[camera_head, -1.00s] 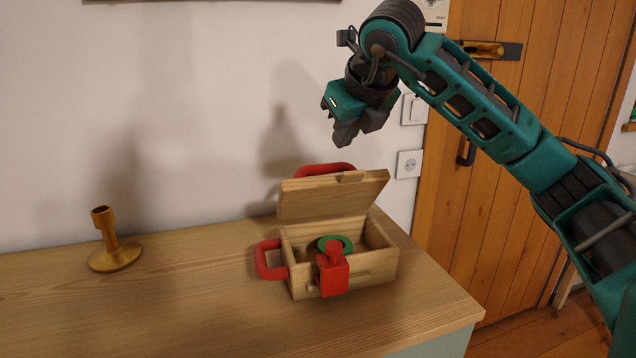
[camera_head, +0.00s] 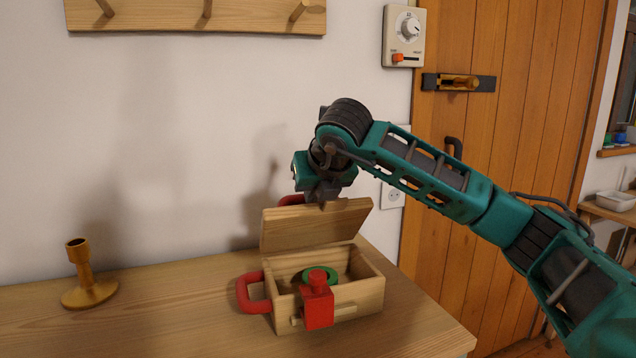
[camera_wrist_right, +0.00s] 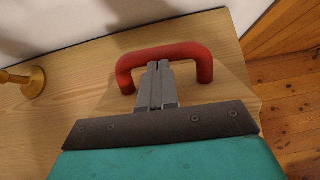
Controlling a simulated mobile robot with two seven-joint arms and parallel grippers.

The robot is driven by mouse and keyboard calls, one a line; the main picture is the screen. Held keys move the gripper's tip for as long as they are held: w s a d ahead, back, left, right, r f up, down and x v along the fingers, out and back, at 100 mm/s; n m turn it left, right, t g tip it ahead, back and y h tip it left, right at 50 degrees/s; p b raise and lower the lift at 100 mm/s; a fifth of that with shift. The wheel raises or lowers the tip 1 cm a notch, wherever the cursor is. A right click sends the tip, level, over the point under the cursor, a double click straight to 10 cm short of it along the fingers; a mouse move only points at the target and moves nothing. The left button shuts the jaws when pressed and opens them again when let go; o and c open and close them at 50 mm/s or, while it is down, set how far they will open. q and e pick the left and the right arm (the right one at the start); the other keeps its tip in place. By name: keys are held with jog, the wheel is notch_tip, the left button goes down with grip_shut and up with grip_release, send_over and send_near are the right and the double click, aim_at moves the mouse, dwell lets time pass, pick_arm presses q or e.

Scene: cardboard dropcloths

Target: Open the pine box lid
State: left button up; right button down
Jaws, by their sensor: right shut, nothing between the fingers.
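The pine box (camera_head: 358,296) stands on the wooden top with its lid (camera_head: 316,226) raised and tilted back. A red latch block (camera_head: 318,306) is on its front, and a red handle (camera_head: 243,294) is on its left side. A green ring-shaped thing (camera_head: 320,276) shows inside the box. My right gripper (camera_head: 322,202) is shut and empty, at the upper edge of the lid. In the right wrist view its closed fingers (camera_wrist_right: 158,84) overlap a red handle (camera_wrist_right: 165,50); contact cannot be told. My left gripper is out of view.
A brass candlestick (camera_head: 86,278) stands on the wooden top (camera_head: 180,310) at the left, with clear room between it and the box. The wall is close behind. A wooden door (camera_head: 490,150) is at the right.

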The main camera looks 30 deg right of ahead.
jog(key=shift+w+f, duration=0.2)
dwell(0.3)
jog(key=shift+w+r+p, duration=0.2)
jog(key=shift+r+p, duration=0.05)
jog(key=shift+p, duration=0.3)
jog(key=shift+w+d+f+g, duration=0.1)
jog(key=shift+w+d+g, duration=0.1)
jog(key=shift+g, duration=0.1)
jog(key=shift+p, duration=0.35)
